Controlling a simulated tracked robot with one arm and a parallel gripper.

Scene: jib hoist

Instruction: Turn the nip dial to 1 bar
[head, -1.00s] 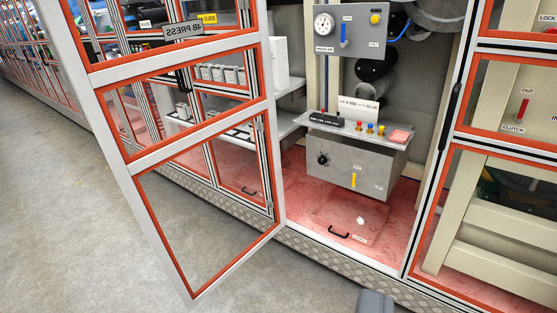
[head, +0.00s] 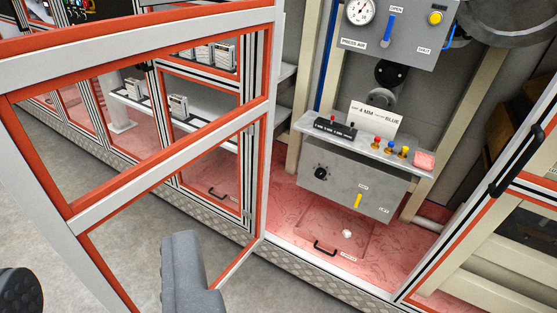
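A grey control box (head: 350,180) hangs under a small shelf inside the open press bay. A round black knob (head: 321,173) sits on the left of its front face; it is the likeliest nip dial, but its scale and setting are too small to read. A yellow lever (head: 358,200) is on the same face, right of the knob. A white round gauge (head: 361,11) sits on the upper panel labelled PRESS AIR. No gripper fingers can be made out; a grey part of my arm shows at the bottom, well short of the box, and nothing touches the knob.
An open orange-and-white framed door (head: 165,190) stands at left, between the aisle and the bay. The shelf (head: 330,130) carries colored knobs and a card. A black handle (head: 325,249) lies on the red floor. A framed panel (head: 410,284) bounds the bay at right.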

